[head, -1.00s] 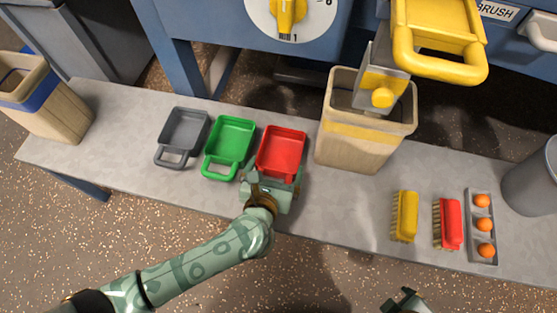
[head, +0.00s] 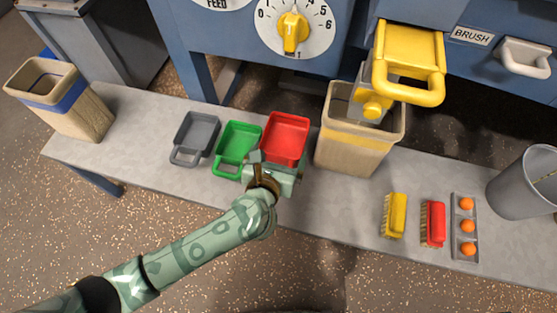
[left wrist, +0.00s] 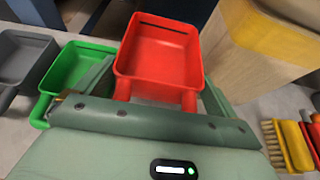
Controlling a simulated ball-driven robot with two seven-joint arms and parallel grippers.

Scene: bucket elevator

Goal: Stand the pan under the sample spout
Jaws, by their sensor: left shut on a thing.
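A red pan (head: 286,138) is held by its handle in my left gripper (head: 274,172), with its open side up. It seems slightly raised above the bench, right of the green pan (head: 238,144). In the left wrist view the red pan (left wrist: 158,58) extends ahead of the gripper, whose fingers flank the handle. A grey chute with a yellow knob (head: 372,106), which looks like the sample spout, hangs over a beige bin (head: 352,152). My right gripper is not in view.
A grey pan (head: 194,138) lies left of the green pan. A yellow handle (head: 408,88) juts out above the bin. Brushes (head: 394,215), a tray of orange balls (head: 466,228) and a grey bucket (head: 520,186) are at right. Bench (head: 330,205) is clear in front of the bin.

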